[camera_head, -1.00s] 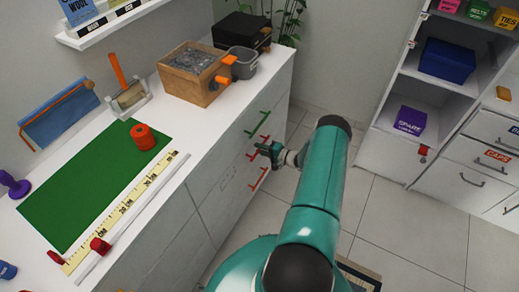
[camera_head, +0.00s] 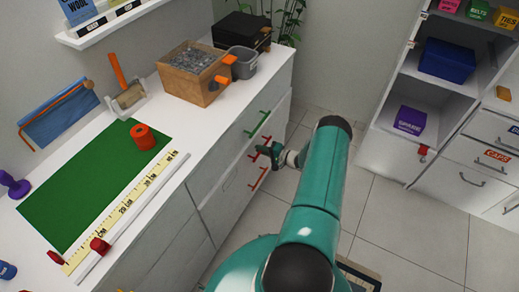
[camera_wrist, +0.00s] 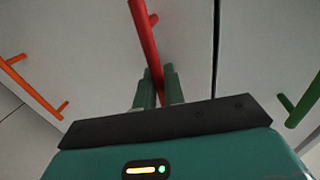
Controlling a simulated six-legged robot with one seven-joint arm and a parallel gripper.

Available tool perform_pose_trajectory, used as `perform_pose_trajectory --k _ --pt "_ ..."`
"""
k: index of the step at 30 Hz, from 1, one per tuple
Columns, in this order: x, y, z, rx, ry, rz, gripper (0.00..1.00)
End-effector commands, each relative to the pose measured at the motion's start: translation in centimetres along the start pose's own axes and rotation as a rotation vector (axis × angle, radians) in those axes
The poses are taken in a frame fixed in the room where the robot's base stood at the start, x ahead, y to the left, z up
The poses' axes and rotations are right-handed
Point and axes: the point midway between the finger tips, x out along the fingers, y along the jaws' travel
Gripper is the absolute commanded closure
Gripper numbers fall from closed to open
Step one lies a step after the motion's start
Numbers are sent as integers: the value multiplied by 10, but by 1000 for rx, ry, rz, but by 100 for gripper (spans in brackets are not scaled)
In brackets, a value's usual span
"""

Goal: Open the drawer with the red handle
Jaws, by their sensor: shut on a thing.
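The red handle (camera_wrist: 143,30) is a long bar on a white drawer front (camera_wrist: 95,35). In the wrist view the two green fingers of my gripper (camera_wrist: 159,90) are closed around its lower part. In the head view my gripper (camera_head: 266,150) is at the front of the white cabinet, where the red handle (camera_head: 263,140) is partly hidden behind it. A dark gap runs along the edge of the red-handled drawer in the wrist view. I cannot tell whether the drawer stands out from the cabinet.
A green handle (camera_wrist: 300,102) and an orange handle (camera_wrist: 32,86) flank the red one. The countertop carries a green mat (camera_head: 85,195), a wooden box (camera_head: 192,85) and a grey bin (camera_head: 243,63). Open tiled floor (camera_head: 365,225) lies right of the cabinet; shelves (camera_head: 440,85) stand beyond.

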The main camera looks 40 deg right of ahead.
Motion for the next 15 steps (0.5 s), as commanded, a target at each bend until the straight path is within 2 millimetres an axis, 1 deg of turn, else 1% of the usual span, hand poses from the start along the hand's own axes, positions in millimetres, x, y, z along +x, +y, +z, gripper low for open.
perform_pose_trajectory --k 1,5,8,14,15 --pt "-9 2 -1 0 3 2 100" --pt "-31 6 -2 0 5 3 100" --pt "-54 11 -2 2 6 2 100" --pt "-108 22 -2 1 6 3 100" --pt "-119 24 -2 1 7 3 100"
